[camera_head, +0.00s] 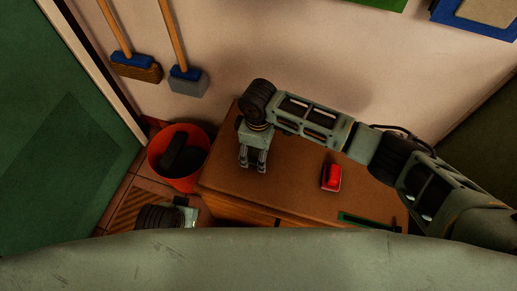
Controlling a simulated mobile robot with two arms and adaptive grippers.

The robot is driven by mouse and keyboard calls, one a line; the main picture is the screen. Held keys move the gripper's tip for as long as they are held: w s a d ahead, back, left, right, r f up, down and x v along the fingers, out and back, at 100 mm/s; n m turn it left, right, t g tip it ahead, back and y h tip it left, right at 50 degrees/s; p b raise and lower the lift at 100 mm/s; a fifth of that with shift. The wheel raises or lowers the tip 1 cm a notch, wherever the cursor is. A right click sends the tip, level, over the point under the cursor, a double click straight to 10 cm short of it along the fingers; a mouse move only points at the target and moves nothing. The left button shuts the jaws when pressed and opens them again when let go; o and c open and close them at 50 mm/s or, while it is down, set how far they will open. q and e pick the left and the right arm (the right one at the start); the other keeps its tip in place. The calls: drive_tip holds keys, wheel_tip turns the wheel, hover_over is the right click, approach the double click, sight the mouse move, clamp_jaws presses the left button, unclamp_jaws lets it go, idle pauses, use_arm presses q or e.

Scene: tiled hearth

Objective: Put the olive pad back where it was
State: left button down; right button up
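My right gripper (253,165) points down over the left part of the brown cabinet top (300,150). Its two fingers stand apart and I see nothing held between them. I cannot make out an olive pad for certain. A narrow green-edged thing (370,221) lies at the cabinet's front right, partly hidden by my own body. A small red object (331,177) on a paler base sits on the top, right of the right gripper. Part of my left arm (165,216) shows low at the left, beside the cabinet; its fingertips are not clear.
An orange-red bucket (163,176) with a dark thing (184,155) inside stands on the floor left of the cabinet. Two brushes, brown (137,67) and grey (188,82), are at the back wall. The cabinet top between gripper and red object is clear.

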drive_tip(key=shift+o, duration=0.3)
drive_tip(key=shift+r, duration=0.2)
wheel_tip(320, 180, up, 10)
drive_tip(key=p, duration=0.2)
drive_tip(key=shift+r+p, duration=0.15)
drive_tip(key=shift+p, duration=0.25)
use_arm(q)
wheel_tip(320, 180, down, 10)
drive_tip(key=s, duration=0.3)
drive_tip(key=shift+g, duration=0.3)
use_arm(e)
drive_tip(key=shift+r, duration=0.65)
use_arm(q)
drive_tip(key=shift+r, duration=0.1)
